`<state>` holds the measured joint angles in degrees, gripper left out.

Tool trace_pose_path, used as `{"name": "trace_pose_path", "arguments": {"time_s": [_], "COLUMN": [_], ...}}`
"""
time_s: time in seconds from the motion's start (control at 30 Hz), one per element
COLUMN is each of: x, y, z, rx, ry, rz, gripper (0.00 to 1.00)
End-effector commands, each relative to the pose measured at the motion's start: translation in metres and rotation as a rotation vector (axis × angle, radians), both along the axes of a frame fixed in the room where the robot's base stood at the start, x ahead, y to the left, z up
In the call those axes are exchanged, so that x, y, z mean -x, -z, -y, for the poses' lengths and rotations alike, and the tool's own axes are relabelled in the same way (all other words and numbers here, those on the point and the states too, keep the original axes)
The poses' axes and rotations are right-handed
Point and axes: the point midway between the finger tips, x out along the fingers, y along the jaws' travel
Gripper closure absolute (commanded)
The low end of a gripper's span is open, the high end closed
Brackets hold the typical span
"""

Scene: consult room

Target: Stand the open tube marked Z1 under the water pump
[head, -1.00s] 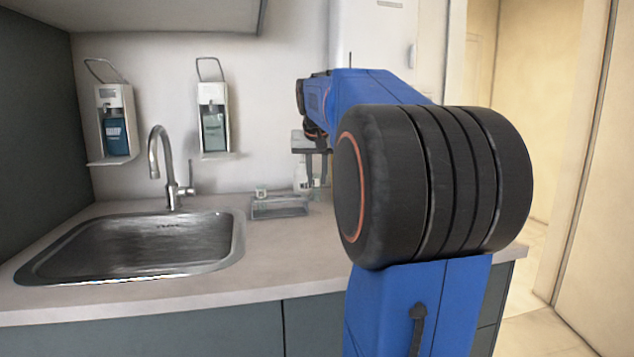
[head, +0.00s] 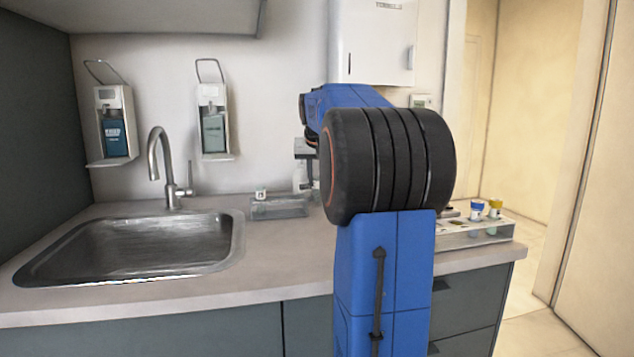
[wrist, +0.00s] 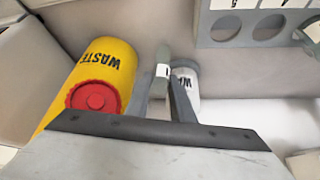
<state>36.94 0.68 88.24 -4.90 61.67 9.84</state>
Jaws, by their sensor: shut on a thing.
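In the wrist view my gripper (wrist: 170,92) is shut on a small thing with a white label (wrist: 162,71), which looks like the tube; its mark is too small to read. A white container with dark lettering, partly hidden by a finger, stands just beyond the fingers (wrist: 188,82); it may be the water pump's bottle. In the head view my gripper (head: 310,182) hangs above the counter, mostly hidden by my arm. A pale bottle (head: 299,178) shows just beside it. The tube cannot be made out in the head view.
A yellow waste container (wrist: 103,75) with a red lid is left of the fingers. A grey holder with round holes (wrist: 253,27) is at the upper right. A clear tray (head: 278,208) lies by the sink (head: 135,248). A rack with capped tubes (head: 480,235) stands at the counter's right end.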

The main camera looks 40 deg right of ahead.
Motion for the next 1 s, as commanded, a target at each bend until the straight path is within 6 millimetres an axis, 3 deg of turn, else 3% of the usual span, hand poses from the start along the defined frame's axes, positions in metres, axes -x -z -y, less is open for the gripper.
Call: {"name": "trace_pose_path", "arguments": {"time_s": [0.47, 0.5, 0.53, 0.87, 1.0], "x": [0.000, 0.000, 0.000, 0.000, 0.003], "y": [0.011, 0.011, 0.011, 0.009, 0.000], "z": [0.000, 0.000, 0.000, 0.000, -0.003], "rx": [0.000, 0.001, 0.001, 0.001, 0.002], "ry": [0.000, 0.000, 0.000, 0.000, 0.000], "rz": [0.000, 0.001, 0.001, 0.001, 0.002], "gripper": [0.99, 0.69, 0.62, 0.60, 0.60]}}
